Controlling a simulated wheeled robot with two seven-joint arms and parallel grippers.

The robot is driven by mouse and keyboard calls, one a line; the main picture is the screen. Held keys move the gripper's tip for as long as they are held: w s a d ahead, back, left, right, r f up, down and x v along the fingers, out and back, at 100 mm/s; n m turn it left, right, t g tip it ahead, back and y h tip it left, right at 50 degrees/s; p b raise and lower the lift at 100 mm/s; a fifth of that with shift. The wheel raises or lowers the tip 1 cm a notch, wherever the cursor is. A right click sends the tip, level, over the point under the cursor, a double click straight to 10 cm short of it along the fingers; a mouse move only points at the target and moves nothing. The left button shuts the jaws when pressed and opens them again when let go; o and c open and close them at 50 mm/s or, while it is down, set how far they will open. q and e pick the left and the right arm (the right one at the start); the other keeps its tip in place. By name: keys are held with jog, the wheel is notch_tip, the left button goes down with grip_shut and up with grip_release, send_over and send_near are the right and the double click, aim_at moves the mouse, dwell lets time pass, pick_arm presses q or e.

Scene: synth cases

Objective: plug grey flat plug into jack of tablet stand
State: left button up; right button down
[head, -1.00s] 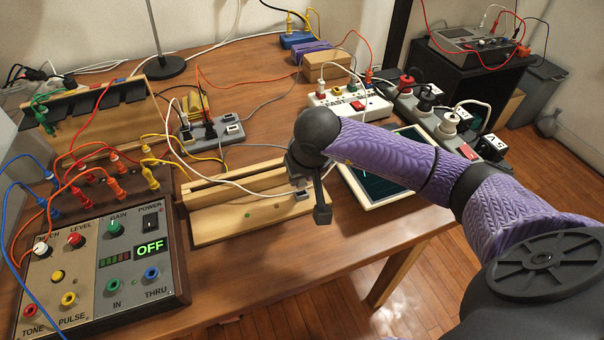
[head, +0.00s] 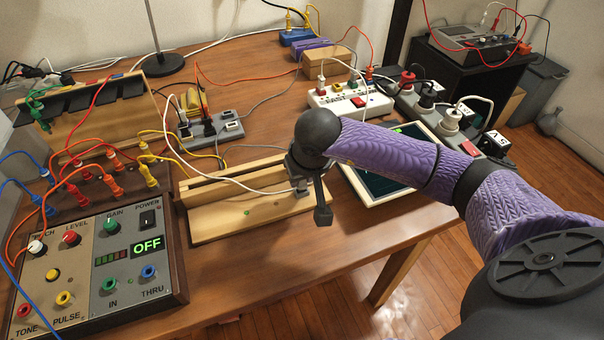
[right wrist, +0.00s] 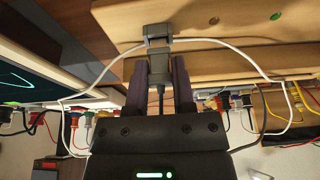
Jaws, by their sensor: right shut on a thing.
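The wooden tablet stand (head: 215,222) lies on the table in the middle of the head view, with a back rail and a green dot on its front board. It also shows along the top of the right wrist view (right wrist: 235,55). My right gripper (head: 300,190) is over the stand's right end. In the right wrist view its dark fingers (right wrist: 160,62) are shut on the grey flat plug (right wrist: 159,43), its dark lead running back between them. The plug is close to the stand; I cannot tell whether it is in the jack, which I cannot make out. My left gripper is out of view.
A white cable (head: 225,180) loops over the stand to my gripper. A panel with knobs (head: 100,262) stands at left, a grey power strip (head: 226,128) behind. A framed dark screen (head: 420,200) lies right of the stand. The table's front edge is clear.

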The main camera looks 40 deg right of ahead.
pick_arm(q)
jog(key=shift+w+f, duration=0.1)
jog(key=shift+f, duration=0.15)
pick_arm(e)
jog(key=shift+f, duration=0.25)
jog(key=shift+f+b, duration=0.2)
jog(key=shift+b, duration=0.1)
jog(key=shift+c, duration=1.9)
grip_release()
pick_arm(q)
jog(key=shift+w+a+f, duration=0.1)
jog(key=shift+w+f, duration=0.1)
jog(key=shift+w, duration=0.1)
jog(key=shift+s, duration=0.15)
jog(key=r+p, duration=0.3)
jog(key=p, duration=0.1)
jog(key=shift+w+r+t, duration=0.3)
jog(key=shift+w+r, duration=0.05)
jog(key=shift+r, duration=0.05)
pick_arm(e)
jog(key=v, duration=0.9)
jog(key=shift+s+r, duration=0.2)
jog(key=shift+r, duration=0.2)
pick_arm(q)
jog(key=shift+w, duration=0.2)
